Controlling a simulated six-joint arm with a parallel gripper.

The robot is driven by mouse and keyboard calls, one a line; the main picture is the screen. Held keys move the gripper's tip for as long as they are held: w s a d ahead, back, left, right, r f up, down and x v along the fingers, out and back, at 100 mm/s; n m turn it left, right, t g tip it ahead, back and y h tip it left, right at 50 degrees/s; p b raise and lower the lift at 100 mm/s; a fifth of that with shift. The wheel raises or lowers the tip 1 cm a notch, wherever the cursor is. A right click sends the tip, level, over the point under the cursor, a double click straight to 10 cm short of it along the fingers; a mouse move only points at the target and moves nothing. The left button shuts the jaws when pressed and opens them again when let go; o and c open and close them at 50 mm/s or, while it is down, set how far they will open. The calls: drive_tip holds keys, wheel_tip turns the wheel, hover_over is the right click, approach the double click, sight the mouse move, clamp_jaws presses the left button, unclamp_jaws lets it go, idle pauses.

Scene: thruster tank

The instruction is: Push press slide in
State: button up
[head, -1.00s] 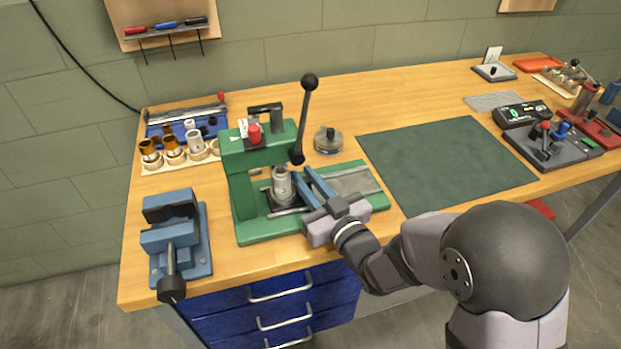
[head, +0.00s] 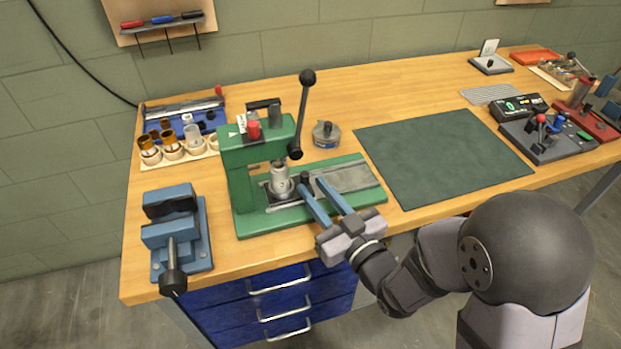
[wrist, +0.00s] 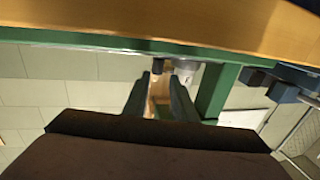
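The green arbor press (head: 247,165) stands on the bench with its long lever (head: 303,115) up. Its slide (head: 298,200) is a grey plate low on the green base. A silver cylinder (head: 280,180) stands upright on it, beneath the press head. A black knob (head: 305,183) shows just right of the cylinder. My gripper (head: 314,185) has its blue fingers apart, with the tips close to the knob. In the wrist view the knob (wrist: 157,65) appears between the open fingertips, with the cylinder (wrist: 187,70) just beside them. I cannot tell whether a finger touches the knob.
A blue vise (head: 175,240) stands at the front left. A cup rack (head: 178,155) and a round grey tin (head: 326,133) lie behind. A green mat (head: 440,155) leaves clear room at right.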

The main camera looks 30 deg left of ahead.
drive_tip(key=shift+s+d+p, duration=0.35)
drive_tip(key=shift+d+p, duration=0.15)
drive_tip(key=shift+p, duration=0.05)
drive_tip(key=shift+r, duration=0.1)
